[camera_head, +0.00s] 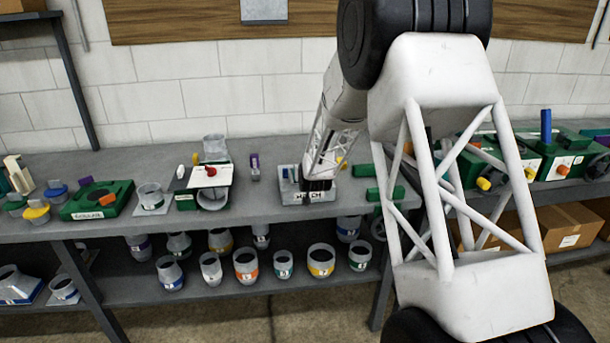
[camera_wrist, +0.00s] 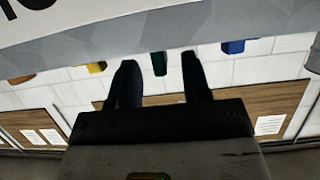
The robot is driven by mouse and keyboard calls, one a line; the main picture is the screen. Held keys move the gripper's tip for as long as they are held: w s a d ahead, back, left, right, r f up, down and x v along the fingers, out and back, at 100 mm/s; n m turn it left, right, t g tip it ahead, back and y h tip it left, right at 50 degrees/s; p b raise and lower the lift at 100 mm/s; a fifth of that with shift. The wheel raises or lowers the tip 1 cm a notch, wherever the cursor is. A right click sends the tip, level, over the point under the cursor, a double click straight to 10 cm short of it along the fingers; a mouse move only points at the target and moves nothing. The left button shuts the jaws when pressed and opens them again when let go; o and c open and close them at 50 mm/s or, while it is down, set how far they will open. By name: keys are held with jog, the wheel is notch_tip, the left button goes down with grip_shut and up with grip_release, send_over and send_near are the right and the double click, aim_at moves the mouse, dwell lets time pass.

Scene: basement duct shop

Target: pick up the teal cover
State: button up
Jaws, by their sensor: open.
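A small dark teal piece (camera_wrist: 159,65), which looks like the teal cover, shows in the wrist view between my two fingertips. My gripper (camera_wrist: 158,60) is open, with a finger to each side of the piece in the picture. I cannot tell whether either finger touches it. In the head view my gripper (camera_head: 317,185) is low over a grey lettered box (camera_head: 297,198) on the bench. The teal piece cannot be made out there; my gripper hides that spot.
A blue piece (camera_wrist: 233,47) and a yellow piece (camera_wrist: 96,67) flank the teal one. On the bench (camera_head: 265,212), a green block (camera_head: 346,196) lies right of the grey box. A purple-topped item (camera_head: 254,167) and a white-topped stand (camera_head: 210,176) are left. Several jars fill the shelf below.

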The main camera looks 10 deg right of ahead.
jog(key=shift+w+f, duration=0.25)
jog(key=shift+w, duration=0.25)
jog(key=shift+c, duration=0.4)
grip_shut()
